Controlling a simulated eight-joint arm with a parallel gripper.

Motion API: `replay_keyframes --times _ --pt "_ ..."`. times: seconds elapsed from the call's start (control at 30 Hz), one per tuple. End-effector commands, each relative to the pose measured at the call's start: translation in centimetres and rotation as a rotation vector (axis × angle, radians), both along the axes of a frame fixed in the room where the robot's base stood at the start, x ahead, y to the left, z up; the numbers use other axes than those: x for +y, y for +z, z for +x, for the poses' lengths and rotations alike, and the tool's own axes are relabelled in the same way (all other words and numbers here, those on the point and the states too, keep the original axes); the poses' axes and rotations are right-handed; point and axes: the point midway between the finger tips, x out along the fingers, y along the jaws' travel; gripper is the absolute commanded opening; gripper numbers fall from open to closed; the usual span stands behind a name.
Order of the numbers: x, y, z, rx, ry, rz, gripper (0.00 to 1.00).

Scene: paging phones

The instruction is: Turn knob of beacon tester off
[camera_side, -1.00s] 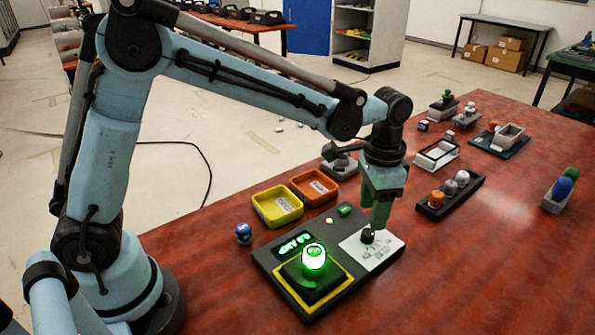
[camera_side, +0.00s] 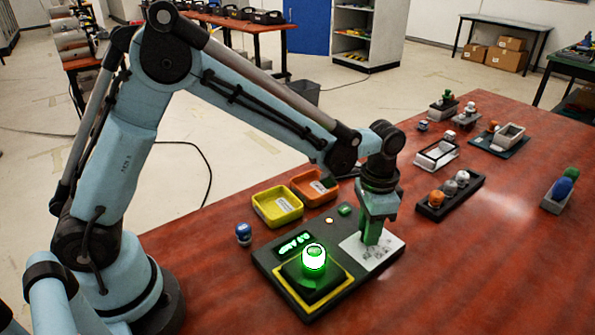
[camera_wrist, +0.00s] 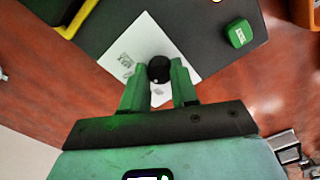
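The beacon tester (camera_side: 325,307) is a dark box on the red table with a yellow-framed pad, a green display (camera_side: 294,243) and a white panel. A green beacon (camera_side: 314,257) stands upright on the pad, glowing. My gripper (camera_side: 370,238) points straight down at the white panel and hides the knob in the side view. In the wrist view, the round black knob (camera_wrist: 159,70) sits between the two green fingers of my gripper (camera_wrist: 159,75), very close to both. I cannot tell whether they press on it.
Yellow (camera_side: 277,207) and orange (camera_side: 315,187) trays stand behind the tester. A green block (camera_side: 345,210) and a small lit amber light (camera_side: 329,221) are at its back edge. A black rack (camera_side: 450,197) with several knobs stands to the right. The right front table is clear.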

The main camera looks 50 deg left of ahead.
Motion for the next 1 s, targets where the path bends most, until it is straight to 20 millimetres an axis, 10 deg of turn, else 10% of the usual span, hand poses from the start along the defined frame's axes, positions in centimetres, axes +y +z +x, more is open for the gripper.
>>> replay_keyframes --times 1.0 --pt "-0.03 0.02 0.03 0.000 0.419 0.000 0.00"
